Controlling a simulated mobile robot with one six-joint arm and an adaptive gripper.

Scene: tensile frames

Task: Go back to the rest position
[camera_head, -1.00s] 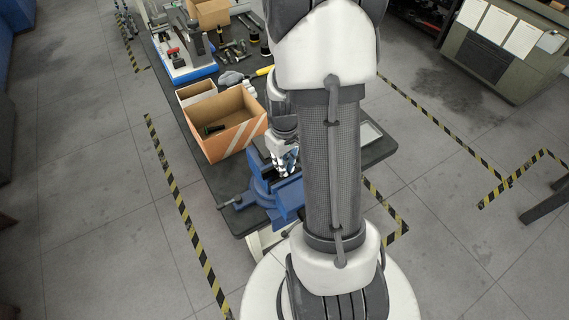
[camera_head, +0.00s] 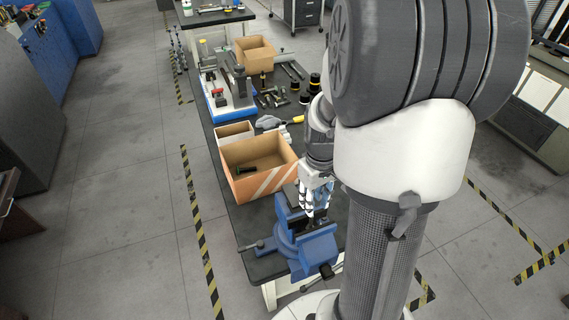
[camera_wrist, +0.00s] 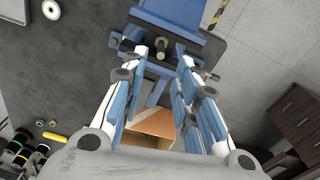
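My gripper (camera_head: 316,205) is above the blue bench vise (camera_head: 302,246) at the near end of the dark workbench. In the wrist view my gripper (camera_wrist: 164,58) has its white and blue fingers apart, with a clear gap between them. The vise (camera_wrist: 170,14) lies beyond the fingertips at the top of that view. A small grey round part (camera_wrist: 162,48) shows at the vise between the fingertips; I cannot tell whether it belongs to the vise. Nothing is visibly held. My arm hides part of the bench in the head view.
An open cardboard box (camera_head: 240,180) with a dark item inside stands beside the vise, with a smaller box (camera_head: 233,131) behind it. Tools, a blue-based device (camera_head: 226,112) and another box (camera_head: 254,60) stand farther back. Clear floor (camera_head: 130,220) lies left of the bench.

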